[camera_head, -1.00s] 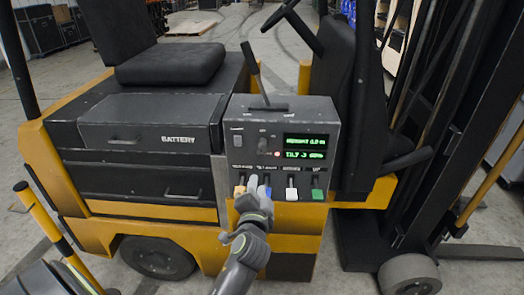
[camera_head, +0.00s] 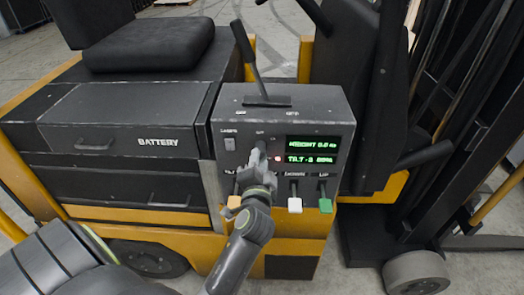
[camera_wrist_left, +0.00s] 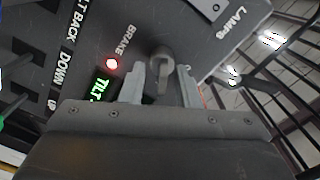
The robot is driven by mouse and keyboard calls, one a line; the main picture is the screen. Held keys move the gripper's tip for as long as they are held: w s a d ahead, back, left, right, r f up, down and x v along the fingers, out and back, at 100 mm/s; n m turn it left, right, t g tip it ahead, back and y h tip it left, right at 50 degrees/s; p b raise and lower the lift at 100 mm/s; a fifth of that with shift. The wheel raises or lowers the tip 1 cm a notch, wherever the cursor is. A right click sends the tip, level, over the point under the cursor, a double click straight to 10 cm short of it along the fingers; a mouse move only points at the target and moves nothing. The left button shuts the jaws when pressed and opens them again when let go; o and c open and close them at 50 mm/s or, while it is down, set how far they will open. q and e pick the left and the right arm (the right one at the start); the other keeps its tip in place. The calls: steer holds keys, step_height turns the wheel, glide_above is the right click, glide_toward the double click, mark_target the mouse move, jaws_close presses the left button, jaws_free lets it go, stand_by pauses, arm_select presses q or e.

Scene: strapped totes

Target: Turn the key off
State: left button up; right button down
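The grey key (camera_wrist_left: 161,68) sits in the dark control panel (camera_head: 228,112) of the forklift, near a lit red lamp (camera_wrist_left: 112,64). In the wrist view the key's flat grip lies between the fingers of my left gripper (camera_wrist_left: 160,86). The gripper is open, with a small gap on each side of the key. In the head view my left gripper (camera_head: 259,158) is at the panel's front and mostly hides the key. My right gripper is not in view.
Green-lit displays (camera_head: 311,143) are right of the key. A lamps switch (camera_head: 229,143) is left of it. White (camera_head: 295,205) and green (camera_head: 325,205) levers are below, near my arm. A tall black lever (camera_head: 247,55) rises from the panel top.

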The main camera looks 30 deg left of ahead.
arm_select(q)
steer(key=shift+w+a, duration=0.15)
steer(key=shift+s+d+r, duration=0.2)
steer(key=shift+s, duration=0.05)
steer(key=shift+c, duration=1.4)
jaws_close()
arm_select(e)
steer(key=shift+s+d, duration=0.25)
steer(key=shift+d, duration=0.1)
